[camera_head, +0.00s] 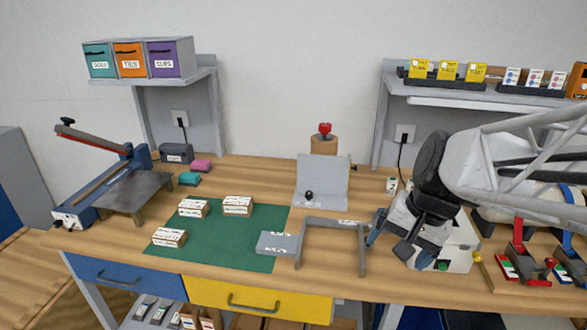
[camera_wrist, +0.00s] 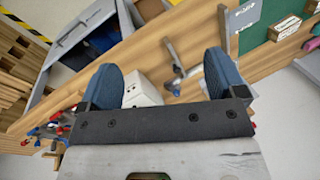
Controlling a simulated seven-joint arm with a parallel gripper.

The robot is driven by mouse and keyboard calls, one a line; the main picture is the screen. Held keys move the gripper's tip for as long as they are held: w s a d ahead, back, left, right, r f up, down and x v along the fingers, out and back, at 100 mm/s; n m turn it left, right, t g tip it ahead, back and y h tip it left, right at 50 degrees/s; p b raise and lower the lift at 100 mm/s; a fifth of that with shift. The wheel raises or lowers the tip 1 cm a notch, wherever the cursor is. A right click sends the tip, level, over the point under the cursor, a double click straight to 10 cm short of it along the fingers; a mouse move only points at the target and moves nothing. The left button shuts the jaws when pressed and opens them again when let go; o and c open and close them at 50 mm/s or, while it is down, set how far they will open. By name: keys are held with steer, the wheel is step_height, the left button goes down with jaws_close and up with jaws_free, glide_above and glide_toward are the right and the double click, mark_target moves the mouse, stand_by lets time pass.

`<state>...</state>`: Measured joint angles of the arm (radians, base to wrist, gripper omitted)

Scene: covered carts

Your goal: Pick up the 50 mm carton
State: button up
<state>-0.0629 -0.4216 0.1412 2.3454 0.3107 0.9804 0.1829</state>
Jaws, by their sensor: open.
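Three white-and-brown cartons lie on the green mat (camera_head: 225,248): one at the back left (camera_head: 193,208), one at the back right (camera_head: 237,206) and one at the front left (camera_head: 169,238). Their print is too small to read, so I cannot tell which is 50 mm. A carton (camera_wrist: 285,29) also shows at the upper right of the wrist view, with part of another at the edge. My gripper (camera_head: 389,241) is well to the right of the cartons, above the bench's right half. In the wrist view its two blue fingers (camera_wrist: 158,62) stand wide apart with nothing between them.
A grey arch-shaped stand (camera_head: 333,223) with a low grey block (camera_head: 276,243) stands between mat and gripper. A grey angled plate (camera_head: 322,180) stands behind.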

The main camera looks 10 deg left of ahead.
steer(key=w+a+f+m+g+y, duration=0.1)
steer(key=w+a+f+m+y, duration=0.15)
steer(key=w+a, duration=0.7)
steer(key=m+g+y, duration=0.1)
steer(key=m+y, duration=0.7)
steer(key=m, duration=0.3)
glide_toward(251, 202)
steer(key=x, duration=0.5)
steer(key=shift+s+r, duration=0.2)
steer(key=shift+s, duration=0.1)
steer(key=shift+w+a+f+m, duration=0.2)
steer(key=shift+a+m, duration=0.05)
steer(key=shift+a, duration=0.1)
steer(key=shift+x, duration=1.2)
steer(key=shift+a, duration=0.1)
